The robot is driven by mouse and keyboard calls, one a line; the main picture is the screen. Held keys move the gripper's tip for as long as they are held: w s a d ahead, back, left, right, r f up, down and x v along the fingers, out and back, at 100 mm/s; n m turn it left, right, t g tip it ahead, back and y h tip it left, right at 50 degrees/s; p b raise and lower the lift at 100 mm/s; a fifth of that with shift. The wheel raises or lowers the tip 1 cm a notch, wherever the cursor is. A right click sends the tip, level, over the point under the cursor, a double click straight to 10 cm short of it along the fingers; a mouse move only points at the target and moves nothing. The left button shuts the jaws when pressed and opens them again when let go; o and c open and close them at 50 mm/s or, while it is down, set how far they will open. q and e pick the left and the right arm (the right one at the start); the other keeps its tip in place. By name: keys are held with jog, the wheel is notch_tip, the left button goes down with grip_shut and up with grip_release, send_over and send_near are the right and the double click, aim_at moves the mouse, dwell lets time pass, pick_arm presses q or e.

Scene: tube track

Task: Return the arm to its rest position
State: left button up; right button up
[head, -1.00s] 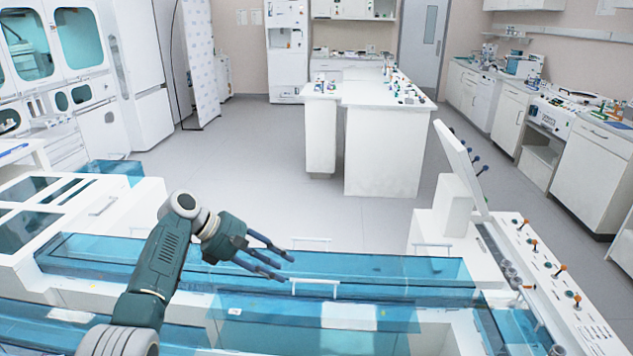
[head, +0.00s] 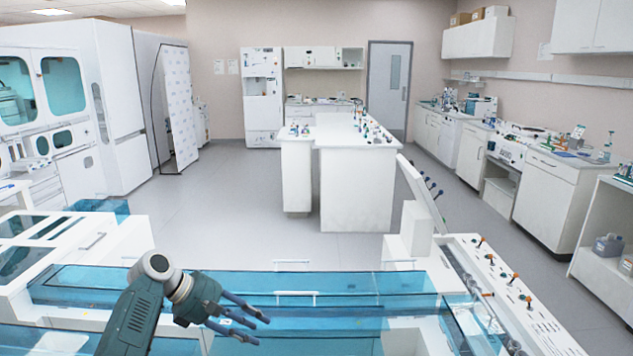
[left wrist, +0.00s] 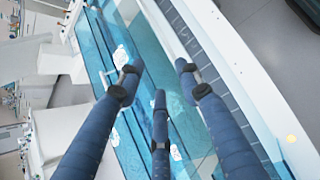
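My left gripper (head: 246,322) shows in the head view at lower left, over the blue-topped track machine (head: 330,288). Its dark blue fingers are spread apart and point to the right, with nothing between them. In the left wrist view the three fingers (left wrist: 160,95) are apart and empty above the machine's clear blue covers (left wrist: 118,62). My right gripper is not in view in either picture.
A white panel with orange-topped levers (head: 508,284) and a tilted screen (head: 422,194) stand at the right of the machine. A white island bench (head: 357,190) stands beyond open grey floor (head: 228,205). Cabinets line the right wall.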

pick_arm(q)
jog(key=s+a+f+m+y, duration=0.2)
jog(key=s+f+m+y, duration=0.5)
jog(key=s+f, duration=1.25)
jog(key=s+a+r+m+t+y, duration=0.15)
jog(key=s+m, duration=0.35)
jog(key=s, duration=0.5)
jog(key=s+a+r+m+g, duration=0.1)
jog(key=s+a+r+m, duration=0.15)
jog(key=s+m, duration=0.6)
jog(key=s+d+f+n+b, duration=0.1)
jog(key=s+f, duration=0.1)
jog(key=f, duration=1.1)
jog(key=s+f+n, duration=0.2)
jog(key=f, duration=1.1)
jog(key=s+a+f+g, duration=0.2)
jog(key=s+a+f, duration=0.1)
jog(key=s+f, duration=1.4)
jog(key=shift+s+f+m+b, duration=0.2)
jog(key=shift+f+m+b, duration=0.05)
jog(key=shift+m+b, duration=0.1)
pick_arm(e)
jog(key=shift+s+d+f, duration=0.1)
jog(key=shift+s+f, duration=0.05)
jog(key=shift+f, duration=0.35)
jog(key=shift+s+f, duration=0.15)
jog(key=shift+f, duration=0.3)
